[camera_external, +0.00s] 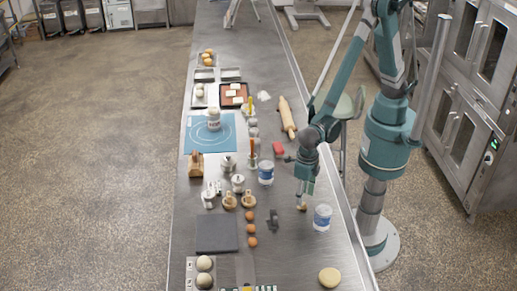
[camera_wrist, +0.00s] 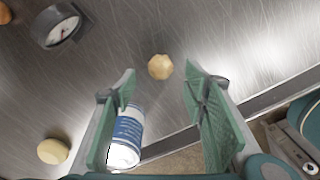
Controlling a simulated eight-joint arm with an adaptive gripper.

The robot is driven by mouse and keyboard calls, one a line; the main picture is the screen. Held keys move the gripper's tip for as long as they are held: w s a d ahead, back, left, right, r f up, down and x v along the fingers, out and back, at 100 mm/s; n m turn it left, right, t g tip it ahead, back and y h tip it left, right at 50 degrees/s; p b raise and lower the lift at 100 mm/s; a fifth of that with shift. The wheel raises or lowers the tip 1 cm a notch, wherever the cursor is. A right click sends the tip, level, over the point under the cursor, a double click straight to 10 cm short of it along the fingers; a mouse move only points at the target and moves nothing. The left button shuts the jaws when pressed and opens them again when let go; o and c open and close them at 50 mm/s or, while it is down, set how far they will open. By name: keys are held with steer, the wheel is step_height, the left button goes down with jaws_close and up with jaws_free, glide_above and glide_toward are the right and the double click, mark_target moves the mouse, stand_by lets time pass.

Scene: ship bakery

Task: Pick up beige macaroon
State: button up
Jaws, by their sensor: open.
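A small beige, lumpy round piece, which looks like the macaroon (camera_wrist: 160,67), lies on the steel table. In the wrist view it shows in the gap between my two green fingers, towards their tips. In the outside view the macaroon (camera_external: 302,208) is directly below my gripper (camera_external: 303,196) and partly covered by it. My gripper (camera_wrist: 159,76) is open and empty, pointing down. I cannot tell the exact height of the fingertips above the table.
A blue-and-white tub (camera_external: 322,217) stands close right of the macaroon; the tub (camera_wrist: 127,135) shows beside the left finger in the wrist view. A pale round piece (camera_external: 330,277) lies nearer the front. A dial gauge (camera_external: 273,220) and brown eggs (camera_external: 250,229) are to the left.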

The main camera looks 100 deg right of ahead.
steer(key=shift+f, duration=0.1)
steer(key=shift+f+p, duration=0.5)
steer(key=shift+f, duration=2)
steer(key=shift+c, duration=0.3)
steer(key=c, duration=0.7)
